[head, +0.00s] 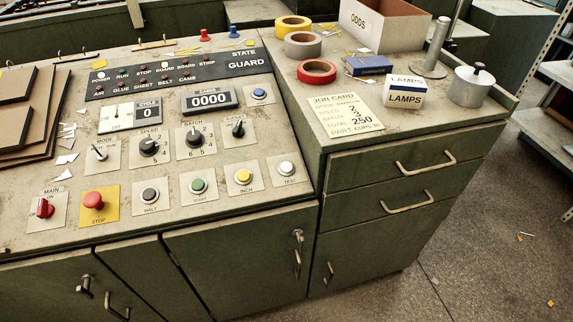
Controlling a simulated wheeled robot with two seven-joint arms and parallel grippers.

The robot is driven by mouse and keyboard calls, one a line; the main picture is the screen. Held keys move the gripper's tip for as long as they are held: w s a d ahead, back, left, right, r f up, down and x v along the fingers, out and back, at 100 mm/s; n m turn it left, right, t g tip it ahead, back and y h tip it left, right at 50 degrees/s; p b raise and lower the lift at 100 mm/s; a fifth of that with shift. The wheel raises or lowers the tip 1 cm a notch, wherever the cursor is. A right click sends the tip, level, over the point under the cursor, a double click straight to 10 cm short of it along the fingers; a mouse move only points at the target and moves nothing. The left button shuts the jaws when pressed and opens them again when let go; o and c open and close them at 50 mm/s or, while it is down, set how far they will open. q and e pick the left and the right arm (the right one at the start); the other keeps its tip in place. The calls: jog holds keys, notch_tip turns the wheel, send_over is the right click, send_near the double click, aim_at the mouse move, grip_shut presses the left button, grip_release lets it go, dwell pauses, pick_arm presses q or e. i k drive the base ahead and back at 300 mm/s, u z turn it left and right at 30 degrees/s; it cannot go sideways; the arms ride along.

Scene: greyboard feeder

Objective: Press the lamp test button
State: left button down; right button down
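The button labelled TEST (286,168) is a pale round push button on a light square plate. It sits at the right end of the lowest row on the sloped control panel (225,215). Left of it are a yellow button marked INCH (243,176), a green button (198,185) and a black button marked HALT (150,195). A red mushroom STOP button (93,200) on a yellow plate is further left. Neither of my grippers is in view, and nothing covers the TEST button.
Selector knobs fill the middle row. Brown boards (30,120) lie at left. The cabinet top at right holds tape rolls (317,71), a LAMPS box (405,92) and a job card (345,115).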

aim_at(286, 167)
jog(key=k, duration=0.5)
jog(key=u, duration=1.5)
jog(key=i, duration=0.95)
jog(key=z, duration=2.2)
